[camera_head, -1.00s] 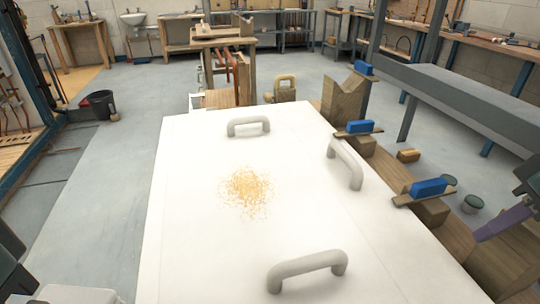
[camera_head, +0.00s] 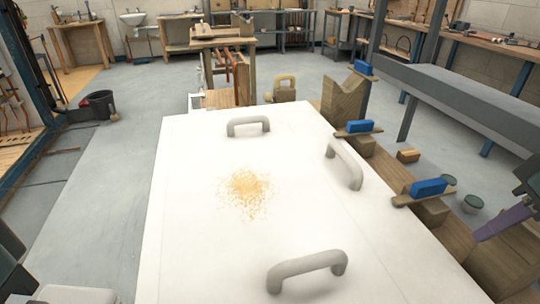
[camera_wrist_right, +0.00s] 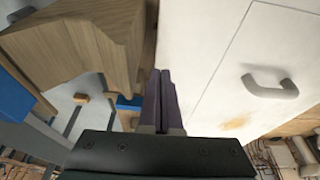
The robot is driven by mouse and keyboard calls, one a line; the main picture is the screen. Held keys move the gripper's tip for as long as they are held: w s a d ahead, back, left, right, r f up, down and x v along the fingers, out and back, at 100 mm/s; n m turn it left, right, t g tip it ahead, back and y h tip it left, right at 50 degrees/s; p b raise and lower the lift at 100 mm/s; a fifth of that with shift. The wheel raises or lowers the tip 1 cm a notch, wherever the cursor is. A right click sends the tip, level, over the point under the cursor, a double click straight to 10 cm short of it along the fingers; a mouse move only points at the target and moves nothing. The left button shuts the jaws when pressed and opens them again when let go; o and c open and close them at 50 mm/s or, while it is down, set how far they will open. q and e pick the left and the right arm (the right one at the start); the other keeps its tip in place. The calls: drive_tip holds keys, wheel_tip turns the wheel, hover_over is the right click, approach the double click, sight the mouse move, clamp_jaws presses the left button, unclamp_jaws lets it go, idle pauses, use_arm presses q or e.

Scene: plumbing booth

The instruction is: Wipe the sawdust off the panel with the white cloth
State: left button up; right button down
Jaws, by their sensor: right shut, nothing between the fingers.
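The white panel (camera_head: 200,262) lies flat across the middle of the head view, with grey handles on it. A patch of tan sawdust (camera_head: 246,192) lies on it, left of the right-hand handle. The sawdust also shows in the right wrist view (camera_wrist_right: 236,122). My right gripper (camera_head: 503,224) is at the right edge of the head view, to the right of the panel. Its purple fingers are shut and empty in the right wrist view (camera_wrist_right: 160,98). My left gripper's fingers are out of view. I cannot make out the white cloth in either view.
Wooden blocks with blue-handled clamps (camera_head: 430,188) line the panel's right side. A dark bucket (camera_head: 100,104) stands at the left. A grey bench (camera_head: 465,100) is at the right. The floor left of the panel is clear.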

sight(455, 263)
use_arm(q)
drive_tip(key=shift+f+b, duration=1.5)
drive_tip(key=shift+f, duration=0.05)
use_arm(e)
drive_tip(key=shift+f, duration=2.95)
use_arm(q)
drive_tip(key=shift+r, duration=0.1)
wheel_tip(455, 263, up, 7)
drive_tip(key=p, duration=0.6)
drive_tip(key=shift+p, duration=0.4)
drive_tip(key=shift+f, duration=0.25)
use_arm(e)
wheel_tip(455, 263, up, 6)
drive_tip(key=shift+r, duration=0.1)
